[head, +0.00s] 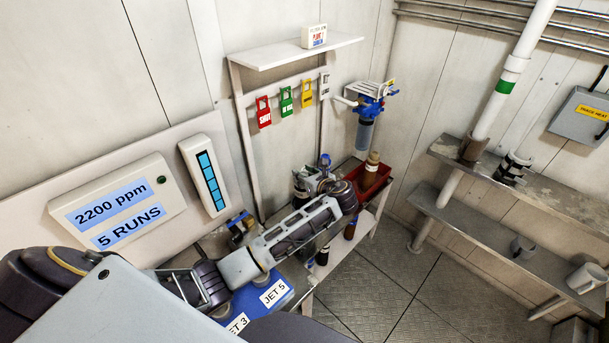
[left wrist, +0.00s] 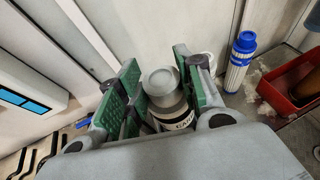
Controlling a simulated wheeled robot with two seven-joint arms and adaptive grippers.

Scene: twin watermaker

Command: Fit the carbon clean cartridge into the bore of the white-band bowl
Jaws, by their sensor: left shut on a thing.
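My left gripper (left wrist: 155,78) has green-padded fingers shut on a cylinder, the carbon clean cartridge (left wrist: 163,84). It has a grey round top and a black-and-white label on which "CA" can be read. The fingers stand on either side of it; its lower part is hidden by my gripper body. I cannot pick out the white-band bowl for certain in either view. My right gripper is not seen.
A blue-capped white pleated cartridge (left wrist: 239,62) stands right of my gripper, beside a red tray (left wrist: 292,100). A blue-headed filter housing (head: 366,120) hangs above. Coloured tags hang under a white shelf (head: 290,53).

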